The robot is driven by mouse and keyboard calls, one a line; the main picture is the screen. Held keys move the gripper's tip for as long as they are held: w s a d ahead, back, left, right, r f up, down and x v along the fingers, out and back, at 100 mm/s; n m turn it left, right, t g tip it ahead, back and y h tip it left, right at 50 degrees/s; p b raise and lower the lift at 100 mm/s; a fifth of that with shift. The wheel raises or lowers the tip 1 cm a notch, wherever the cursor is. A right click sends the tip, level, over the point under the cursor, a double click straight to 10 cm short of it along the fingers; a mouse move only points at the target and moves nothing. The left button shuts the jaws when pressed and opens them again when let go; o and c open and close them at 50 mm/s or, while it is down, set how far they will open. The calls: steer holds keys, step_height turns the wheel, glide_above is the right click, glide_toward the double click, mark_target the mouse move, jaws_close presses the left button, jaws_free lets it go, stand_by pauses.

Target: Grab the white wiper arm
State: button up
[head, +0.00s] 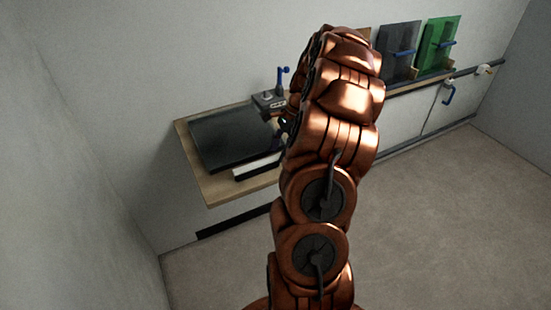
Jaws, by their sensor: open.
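A slim white bar that looks like the white wiper arm (256,168) lies at the front edge of the wooden bench, in front of a black mat. Its right end is hidden behind my copper arm. My gripper (284,126) is mostly hidden behind my arm; only a small dark part shows at the arm's left edge, above and beyond the bar's right end. My gripper is open. I see nothing in it, and I cannot tell its distance from the bar.
The wooden bench (217,192) stands against the wall, with the black mat (228,138) on it. A dark device with a blue lever (283,76) stands behind. Grey (398,52) and green (439,45) panels stand to the right. The floor (440,220) is clear.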

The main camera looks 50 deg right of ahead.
mark_target(276, 158)
steer(key=shift+p+x, duration=0.4)
steer(key=shift+x, duration=1.2)
steer(key=shift+s, duration=0.1)
steer(key=shift+c, duration=0.3)
jaws_close()
